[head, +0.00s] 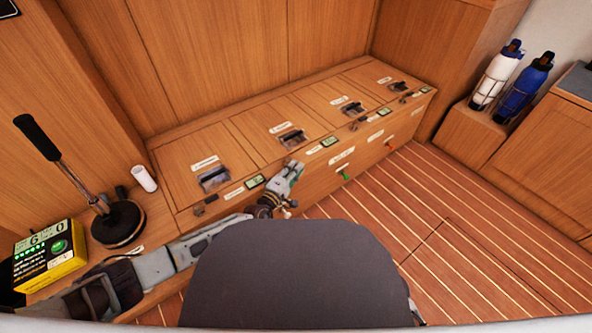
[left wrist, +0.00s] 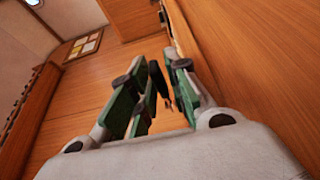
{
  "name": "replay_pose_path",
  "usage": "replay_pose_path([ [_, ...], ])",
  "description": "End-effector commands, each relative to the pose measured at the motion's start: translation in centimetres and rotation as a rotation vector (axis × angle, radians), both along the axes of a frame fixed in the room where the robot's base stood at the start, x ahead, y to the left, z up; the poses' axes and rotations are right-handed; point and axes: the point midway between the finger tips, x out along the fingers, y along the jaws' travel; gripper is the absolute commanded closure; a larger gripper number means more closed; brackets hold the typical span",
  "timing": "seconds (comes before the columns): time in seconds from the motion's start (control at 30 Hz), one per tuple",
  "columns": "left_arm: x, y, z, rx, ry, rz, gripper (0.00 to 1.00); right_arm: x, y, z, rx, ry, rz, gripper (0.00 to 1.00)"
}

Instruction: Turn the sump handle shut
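Small handles stick out from the front face of the long wooden locker bench: a green handle (head: 344,175) and an orange-red handle (head: 391,145). Their labels are too small to read, so I cannot tell which one is the sump handle. My left gripper (head: 292,170) is at the bench's front edge, left of the green handle. In the left wrist view its green-padded fingers (left wrist: 160,80) stand apart. A dark piece with a reddish tip (left wrist: 168,102) shows between or beyond them; I cannot tell which.
The bench top (head: 240,137) has several lids with recessed latches. A pump lever (head: 65,165), a white cup (head: 144,179) and a yellow box (head: 48,257) stand at the left. White (head: 495,80) and blue (head: 527,85) bottles stand at the right. The striped floor (head: 450,220) is clear.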

Motion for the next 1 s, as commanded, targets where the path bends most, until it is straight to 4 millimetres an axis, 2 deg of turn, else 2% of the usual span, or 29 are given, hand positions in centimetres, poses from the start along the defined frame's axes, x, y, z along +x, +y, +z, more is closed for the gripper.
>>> replay_pose_path([
  [0.47,0.70,-0.44,0.04,0.000,0.000,0.000,0.82,0.12,0.07,-0.03,0.004,-0.008,0.003,0.60],
  [0.63,0.69,-0.44,0.04,0.000,0.000,0.000,1.00,0.18,0.07,0.12,0.004,-0.011,0.003,0.60],
  [1.0,0.65,-0.45,0.02,0.001,0.001,0.000,1.00,0.15,0.06,0.09,0.004,-0.009,0.003,0.60],
])
